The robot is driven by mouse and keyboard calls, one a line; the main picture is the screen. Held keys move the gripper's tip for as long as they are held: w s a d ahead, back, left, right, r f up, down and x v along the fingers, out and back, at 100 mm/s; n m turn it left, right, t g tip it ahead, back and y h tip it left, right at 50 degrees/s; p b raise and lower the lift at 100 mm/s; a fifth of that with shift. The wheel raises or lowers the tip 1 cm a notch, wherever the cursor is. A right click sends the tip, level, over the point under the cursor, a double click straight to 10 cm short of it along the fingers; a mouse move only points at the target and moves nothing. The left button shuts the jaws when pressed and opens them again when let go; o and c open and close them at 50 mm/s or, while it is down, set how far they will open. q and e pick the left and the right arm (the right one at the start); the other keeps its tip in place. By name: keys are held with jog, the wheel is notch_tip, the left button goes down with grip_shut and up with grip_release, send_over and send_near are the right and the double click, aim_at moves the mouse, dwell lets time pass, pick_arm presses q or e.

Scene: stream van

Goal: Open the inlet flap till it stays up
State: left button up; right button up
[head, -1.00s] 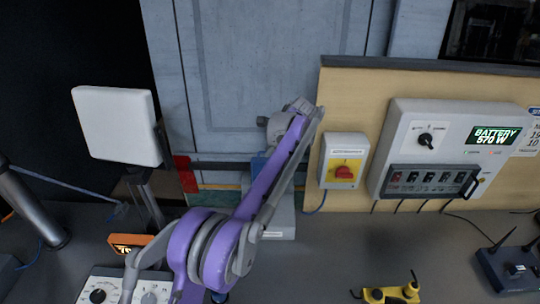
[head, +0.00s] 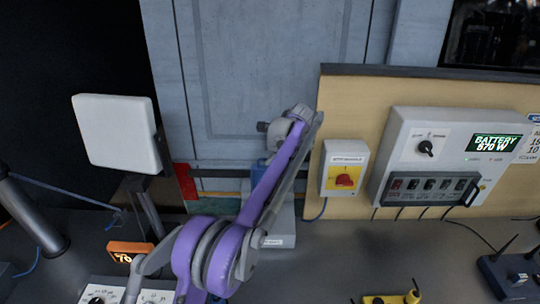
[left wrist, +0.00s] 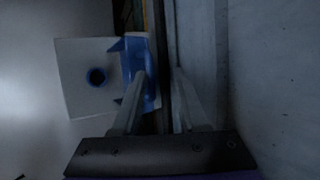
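A pale box with a round, blue-rimmed hole (left wrist: 96,77) shows in the left wrist view. A blue piece (left wrist: 130,58) at the box's right side looks like the inlet flap; I cannot tell its angle. My left gripper (left wrist: 160,82) has its two fingers apart, with a dark gap between them. The left finger overlaps the blue piece in the picture; contact is unclear. In the head view the grey box (head: 282,226) stands at the back of the desk, with my left forearm crossing in front and hiding much of it. My right gripper is out of view.
A grey-blue panelled wall (head: 270,60) rises close behind the box. To the right are a yellow switch box (head: 345,168) and a battery unit (head: 440,155). A white flat panel (head: 115,133) stands on the left. An orange display (head: 128,251) sits near my arm.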

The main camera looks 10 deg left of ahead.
pick_arm(q)
jog(key=shift+s+d, duration=0.1)
jog(key=shift+s, duration=0.1)
jog(key=v, duration=1)
jog(key=shift+d+r, duration=0.15)
jog(key=shift+r, duration=0.2)
jog(key=shift+s, duration=0.15)
